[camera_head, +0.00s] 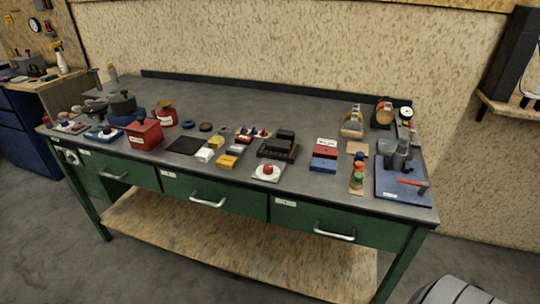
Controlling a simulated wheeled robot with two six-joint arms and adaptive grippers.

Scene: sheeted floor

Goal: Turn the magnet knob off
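I cannot tell for certain which thing on the green workbench (270,102) carries the magnet knob. A red knob (268,168) sits on a round white disc on a small plate at the bench's front middle. A dial gauge (406,113) with a round white face stands at the back right. A blue plate (402,192) at the right front corner carries a grey device (400,155) and a red lever (411,182). Any on or off marking is too small to read. Neither gripper shows in the head view, so nothing is seen touching these things.
A red box (143,134) and grey devices crowd the left end. Yellow and white blocks, a black device (279,146) and red and blue boxes (323,164) line the front. The back middle of the bench top is clear. Drawers with handles face the front.

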